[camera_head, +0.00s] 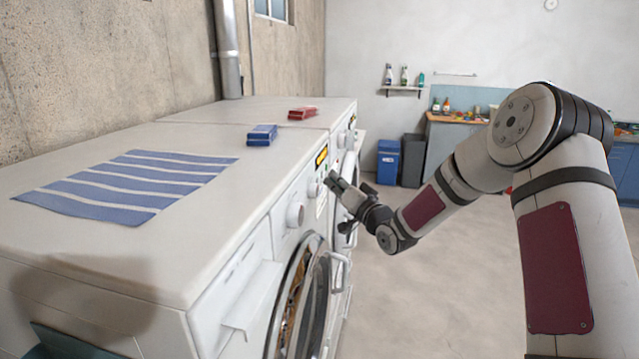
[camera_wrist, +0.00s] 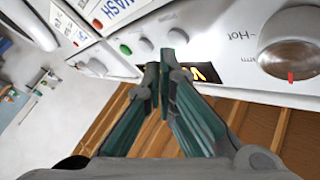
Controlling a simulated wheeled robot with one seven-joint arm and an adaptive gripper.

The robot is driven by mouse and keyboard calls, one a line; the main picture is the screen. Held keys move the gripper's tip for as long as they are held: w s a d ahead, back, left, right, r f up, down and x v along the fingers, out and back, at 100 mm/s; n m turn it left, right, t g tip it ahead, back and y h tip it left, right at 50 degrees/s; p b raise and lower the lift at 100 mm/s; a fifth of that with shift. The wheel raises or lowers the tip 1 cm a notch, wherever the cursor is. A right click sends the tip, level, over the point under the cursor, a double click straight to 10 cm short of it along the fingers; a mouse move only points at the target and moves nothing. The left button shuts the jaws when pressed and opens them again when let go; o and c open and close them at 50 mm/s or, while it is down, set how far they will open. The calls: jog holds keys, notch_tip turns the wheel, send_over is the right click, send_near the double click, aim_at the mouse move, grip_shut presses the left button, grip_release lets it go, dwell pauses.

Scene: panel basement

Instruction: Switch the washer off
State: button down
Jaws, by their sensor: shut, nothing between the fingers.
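The white front-loading machine (camera_head: 255,215) nearest me has a round glass door (camera_head: 300,300) and a knob (camera_head: 295,214) on its front panel. My gripper (camera_head: 331,181) is shut and empty, in front of this panel near the lit display (camera_head: 322,157). In the wrist view the closed fingertips (camera_wrist: 160,72) are close to the panel and partly cover the display (camera_wrist: 206,72). A green button (camera_wrist: 126,49) and grey buttons (camera_wrist: 146,44) lie beyond them. A panel marked WASH (camera_wrist: 115,10) has a red button (camera_wrist: 97,24). Contact cannot be told.
A second white machine (camera_head: 270,108) stands behind the first. A striped cloth (camera_head: 130,185), a blue stack (camera_head: 262,135) and a red stack (camera_head: 302,113) lie on top. The door handle (camera_head: 340,270) sticks out below my gripper. The floor (camera_head: 450,270) to the right is clear.

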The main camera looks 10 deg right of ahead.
jog(key=shift+a, duration=0.15)
dwell(0.5)
jog(key=shift+w+a, duration=0.15)
jog(key=shift+a, duration=0.15)
jog(key=shift+w+a, duration=0.1)
dwell(0.5)
jog(key=shift+s+d, duration=0.25)
jog(key=shift+d, duration=0.25)
jog(key=s+d+p, duration=0.1)
jog(key=s+d, duration=0.1)
jog(key=d, duration=0.3)
jog(key=shift+s+d, duration=0.15)
jog(key=shift+d, duration=0.15)
dwell(0.3)
